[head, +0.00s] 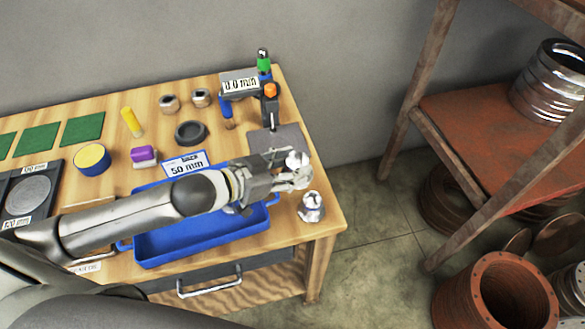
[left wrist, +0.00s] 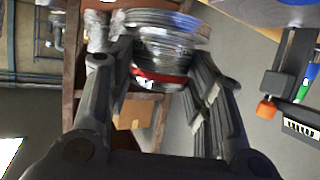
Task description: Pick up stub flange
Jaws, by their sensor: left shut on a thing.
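My left gripper (head: 285,178) reaches over the right end of the blue tray. It is shut on a shiny silver stub flange (head: 297,159), held near the table's right end. In the left wrist view, the stub flange (left wrist: 165,38) is a round, stepped metal piece between the fingers (left wrist: 150,75), blurred, with a red band at its lower side. The fingers partly cover it in the head view. My right gripper is not in view.
Another shiny metal piece (head: 311,208) stands on the table by the right edge. The blue tray (head: 160,245) lies under my left arm. A device with a display (head: 240,86) stands behind. A rusty shelf (head: 480,150) is at right, beyond floor space.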

